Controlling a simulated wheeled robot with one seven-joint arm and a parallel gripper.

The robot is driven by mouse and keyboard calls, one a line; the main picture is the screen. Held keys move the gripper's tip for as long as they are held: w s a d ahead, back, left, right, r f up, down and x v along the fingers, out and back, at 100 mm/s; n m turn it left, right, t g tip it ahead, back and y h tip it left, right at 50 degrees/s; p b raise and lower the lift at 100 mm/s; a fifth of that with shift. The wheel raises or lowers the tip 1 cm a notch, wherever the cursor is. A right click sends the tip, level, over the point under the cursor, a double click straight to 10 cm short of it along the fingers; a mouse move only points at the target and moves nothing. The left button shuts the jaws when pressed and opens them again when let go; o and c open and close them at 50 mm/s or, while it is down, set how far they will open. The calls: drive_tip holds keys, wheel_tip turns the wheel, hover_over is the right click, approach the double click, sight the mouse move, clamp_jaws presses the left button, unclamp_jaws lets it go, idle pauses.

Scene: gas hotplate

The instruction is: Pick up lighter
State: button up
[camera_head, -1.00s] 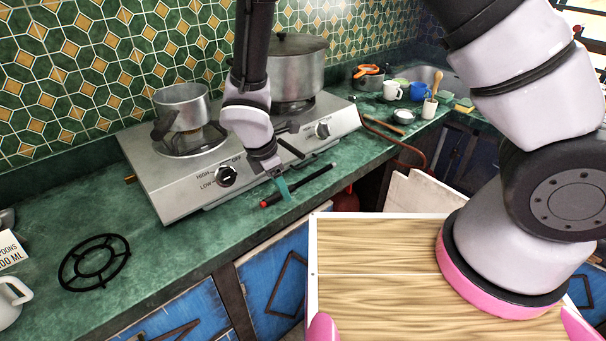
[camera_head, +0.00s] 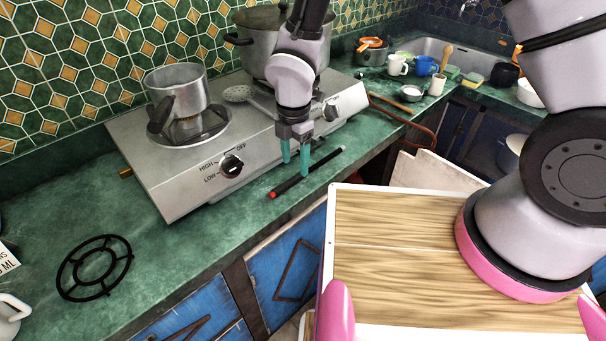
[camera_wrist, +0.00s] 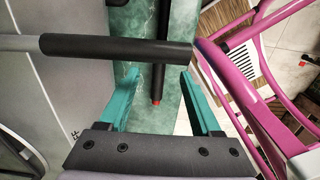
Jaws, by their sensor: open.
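The lighter (camera_head: 307,172) is a long thin black stick with a red end, lying on the green counter in front of the hotplate. In the wrist view the lighter (camera_wrist: 159,84) runs upright in the picture, its red end lowest, between my fingers as seen from the wrist. My gripper (camera_head: 295,167) is open and empty, its two teal fingers pointing down at the lighter's middle. In the wrist view my gripper (camera_wrist: 159,74) has its fingers either side of the lighter; I cannot tell the remaining height. A dark handle crosses in front and hides part of the lighter.
That dark handle (camera_wrist: 120,50) appears to belong to the skimmer (camera_head: 239,93) on the hotplate (camera_head: 262,140). A small pot (camera_head: 178,88) and a large pot (camera_head: 262,45) stand on the hotplate. A black burner grate (camera_head: 95,268) lies at left. Counter between is clear.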

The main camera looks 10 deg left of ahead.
sight(296, 176)
wheel_tip(296, 176, down, 5)
drive_tip(key=shift+w+d+r, duration=0.1)
drive_tip(key=shift+w+r, duration=0.05)
clamp_jaws()
drive_tip(key=shift+r, duration=0.15)
